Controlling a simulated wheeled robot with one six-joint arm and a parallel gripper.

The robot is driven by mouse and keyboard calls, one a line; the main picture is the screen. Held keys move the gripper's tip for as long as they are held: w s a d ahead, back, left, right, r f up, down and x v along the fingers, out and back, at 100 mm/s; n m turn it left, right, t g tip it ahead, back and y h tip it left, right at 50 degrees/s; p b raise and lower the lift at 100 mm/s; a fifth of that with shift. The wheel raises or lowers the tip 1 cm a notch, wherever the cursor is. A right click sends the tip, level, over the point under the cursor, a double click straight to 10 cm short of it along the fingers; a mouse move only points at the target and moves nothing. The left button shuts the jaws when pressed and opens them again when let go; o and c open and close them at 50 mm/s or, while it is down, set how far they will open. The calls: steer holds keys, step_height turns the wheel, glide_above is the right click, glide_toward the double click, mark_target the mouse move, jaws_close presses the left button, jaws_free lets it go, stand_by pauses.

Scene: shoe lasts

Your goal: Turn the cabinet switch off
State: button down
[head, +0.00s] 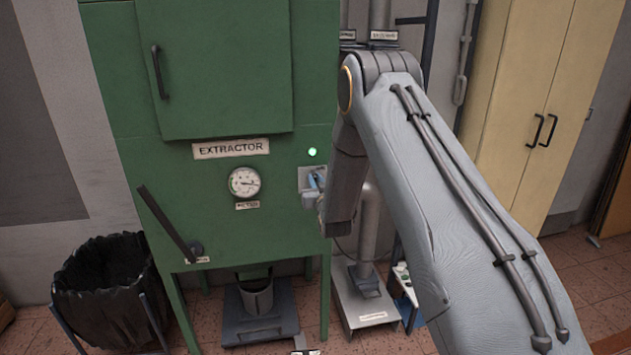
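The green cabinet (120,60) labelled EXTRACTOR stands in front of me. A small green light (312,152) is lit near its right edge. Just below the light is a pale switch plate (304,174). My gripper (312,183) is in front of this plate, at the end of my grey arm. A small blue part shows there, and I cannot tell whether it belongs to the gripper or to the switch. The switch's handle and its position are hidden or too small to read. I cannot tell whether the fingers touch it or how far apart they are.
A round meter (244,182) and a dark lever (168,224) are on the cabinet front, left of my gripper. A bin with a black bag (105,290) stands at left. A yellow cupboard (540,90) stands at right. Vertical pipes run behind my arm.

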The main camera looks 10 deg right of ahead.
steer(key=shift+d+m+b, duration=0.1)
steer(key=shift+m+b, duration=0.25)
steer(key=shift+m, duration=0.05)
steer(key=shift+d+f+m+b, duration=0.4)
steer(key=shift+m+b, duration=1.5)
steer(key=shift+m, duration=0.95)
steer(key=shift+d+f+m+b, duration=0.4)
steer(key=shift+m+b, duration=1.45)
steer(key=shift+m, duration=1.05)
steer(key=shift+d+f+m+b, duration=0.4)
steer(key=shift+m+b, duration=1.5)
steer(key=shift+m, duration=0.95)
steer(key=c, duration=1.7)
jaws_free()
steer(key=shift+s, duration=0.1)
